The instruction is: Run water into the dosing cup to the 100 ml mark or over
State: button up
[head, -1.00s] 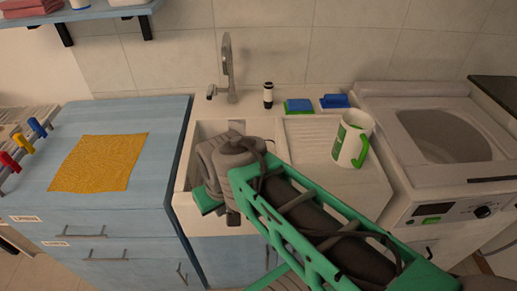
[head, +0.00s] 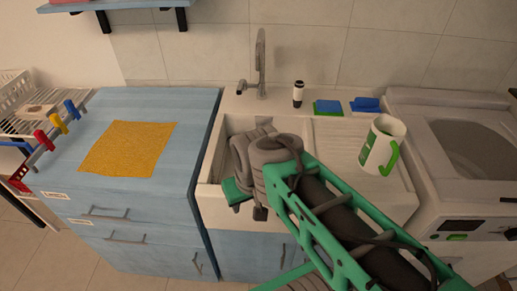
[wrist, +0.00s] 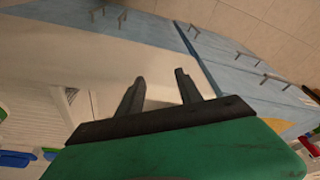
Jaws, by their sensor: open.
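A white cup with a green label and green handle (head: 381,146) stands upright on the drainboard, right of the sink basin. I take it for the dosing cup; its inside and any marks cannot be read. The grey tap (head: 260,65) rises behind the basin, with a small lever at its left. No water stream shows. My gripper (wrist: 160,78) is open, with nothing between its two dark fingers. In the head view my arm covers much of the sink basin (head: 216,160), and my gripper is over its front part, left of the cup and apart from it.
A black-and-white bottle (head: 298,94), a green-and-blue sponge (head: 327,107) and a blue item (head: 366,104) stand behind the drainboard. A washing machine (head: 470,150) is at right. A yellow cloth (head: 126,150) lies on the blue counter (head: 182,110), beside coloured clamps at left.

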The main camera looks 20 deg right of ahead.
jog(key=shift+o, duration=1)
